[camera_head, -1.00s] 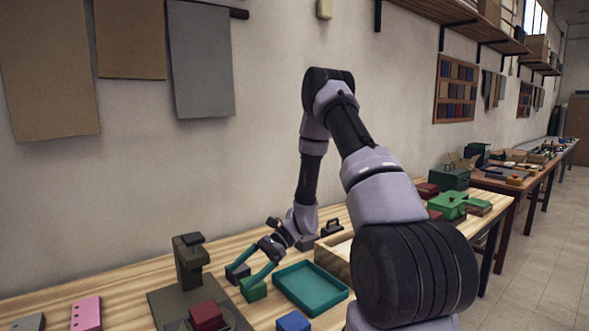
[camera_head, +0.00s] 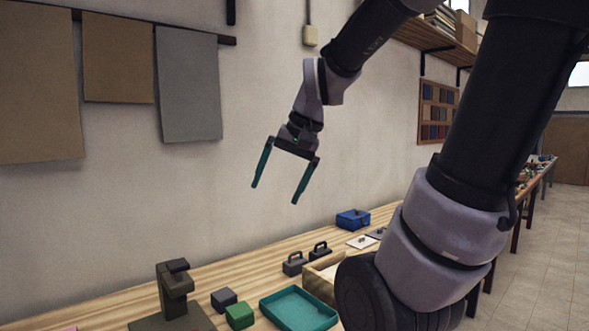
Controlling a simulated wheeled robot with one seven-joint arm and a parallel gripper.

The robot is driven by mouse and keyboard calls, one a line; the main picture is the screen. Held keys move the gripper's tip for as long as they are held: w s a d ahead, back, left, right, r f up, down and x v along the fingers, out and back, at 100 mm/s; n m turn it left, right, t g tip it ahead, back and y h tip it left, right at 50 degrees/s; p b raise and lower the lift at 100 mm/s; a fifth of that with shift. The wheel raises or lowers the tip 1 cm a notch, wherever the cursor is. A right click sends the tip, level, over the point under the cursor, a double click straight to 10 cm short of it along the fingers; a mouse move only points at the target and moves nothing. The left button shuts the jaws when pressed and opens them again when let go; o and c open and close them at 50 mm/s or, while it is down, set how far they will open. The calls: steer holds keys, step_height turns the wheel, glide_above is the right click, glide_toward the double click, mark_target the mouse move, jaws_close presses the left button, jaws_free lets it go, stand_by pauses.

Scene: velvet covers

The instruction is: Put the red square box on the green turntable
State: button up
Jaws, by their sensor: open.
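My gripper (camera_head: 275,194) is open and empty, high in the air in front of the wall, with its two teal fingers spread and pointing down. It is well above the bench and apart from everything on it. I see no red square box in the view now; the front part of the bench is cut off by the lower edge. I cannot make out a green turntable either; my arm covers the right part of the bench.
On the bench (camera_head: 215,275) are a dark press (camera_head: 175,286), a dark grey block (camera_head: 223,299), a green block (camera_head: 239,315), a teal tray (camera_head: 327,322), black handled weights (camera_head: 295,264) and a blue box (camera_head: 352,219). A shelf (camera_head: 430,50) juts from the wall at right.

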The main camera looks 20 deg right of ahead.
steer(key=s+r+t, duration=0.1)
steer(key=s+d+r+t, duration=0.1)
steer(key=s+d+r+h, duration=0.1)
steer(key=s, duration=0.1)
steer(key=shift+r+n+t, duration=0.4)
